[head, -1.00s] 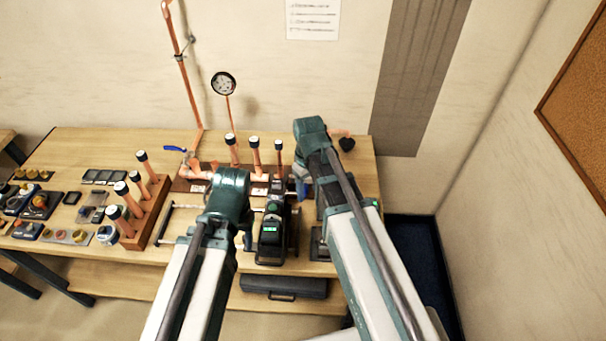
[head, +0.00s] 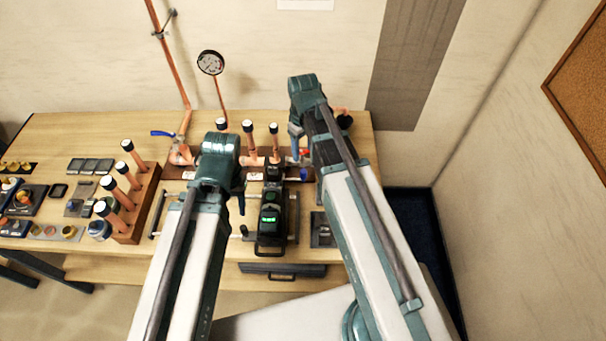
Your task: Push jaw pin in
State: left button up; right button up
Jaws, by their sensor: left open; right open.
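A dark press tool (head: 270,212) with a lit green display stands near the front edge of the bench, in front of the copper manifold (head: 255,161). The jaw pin is too small to make out at the tool's head. My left gripper (head: 241,198) is open just left of the tool, partly hidden behind its own wrist. My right gripper (head: 296,138) is open, behind and right of the tool, near the manifold's right end. Its fingertips are mostly hidden by the arm.
A pressure gauge (head: 210,63) rises behind the manifold. A blue-handled valve (head: 165,134) is at its left. Small parts trays lie farther left. A dark case (head: 282,270) sits below the bench top.

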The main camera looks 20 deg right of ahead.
aim_at(303, 171)
notch_tip(303, 171, down, 13)
jog(key=b, duration=1.2)
jog(key=shift+r, duration=0.2)
grip_shut()
jog(key=shift+s, duration=0.1)
dwell(0.4)
